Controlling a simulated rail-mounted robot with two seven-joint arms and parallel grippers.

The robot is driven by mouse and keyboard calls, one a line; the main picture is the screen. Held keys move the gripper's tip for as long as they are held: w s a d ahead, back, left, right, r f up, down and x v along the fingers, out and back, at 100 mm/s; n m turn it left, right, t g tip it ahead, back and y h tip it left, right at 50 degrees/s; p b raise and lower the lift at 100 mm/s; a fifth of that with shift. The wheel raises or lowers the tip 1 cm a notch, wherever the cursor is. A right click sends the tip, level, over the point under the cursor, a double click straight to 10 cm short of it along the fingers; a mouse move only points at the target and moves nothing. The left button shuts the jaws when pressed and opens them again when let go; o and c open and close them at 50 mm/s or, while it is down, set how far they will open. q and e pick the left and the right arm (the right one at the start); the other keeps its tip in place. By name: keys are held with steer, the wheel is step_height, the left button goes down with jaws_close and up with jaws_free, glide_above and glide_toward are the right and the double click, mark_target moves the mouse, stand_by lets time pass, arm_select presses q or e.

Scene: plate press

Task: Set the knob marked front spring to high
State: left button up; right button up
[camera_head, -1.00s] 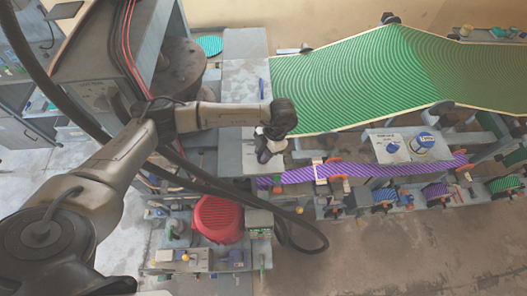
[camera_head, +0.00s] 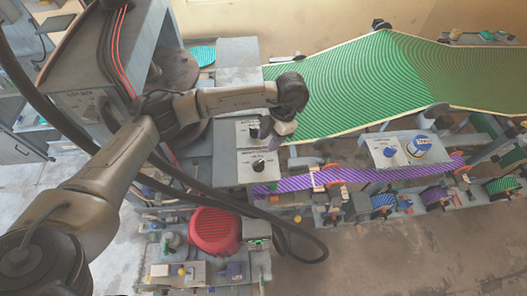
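A light panel with a dark knob (camera_head: 258,166) and small printed marks sits left of the purple striped belt. A second similar panel (camera_head: 244,128) lies just behind it, with a dark knob (camera_head: 254,132) close beside my gripper. The lettering is too small to read, so I cannot tell which knob is front spring or its setting. My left gripper (camera_head: 272,143) points down over the right edge of these panels, beside the knobs. Its fingers are small and blurred, and I cannot tell whether they touch a knob. My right gripper is out of view.
A wide green striped belt (camera_head: 350,85) slopes behind the gripper. A red motor (camera_head: 214,230) and dark cables lie in front. A purple belt (camera_head: 345,177) runs rightward.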

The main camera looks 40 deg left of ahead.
arm_select(q)
steer(key=v, duration=0.4)
stand_by(0.7)
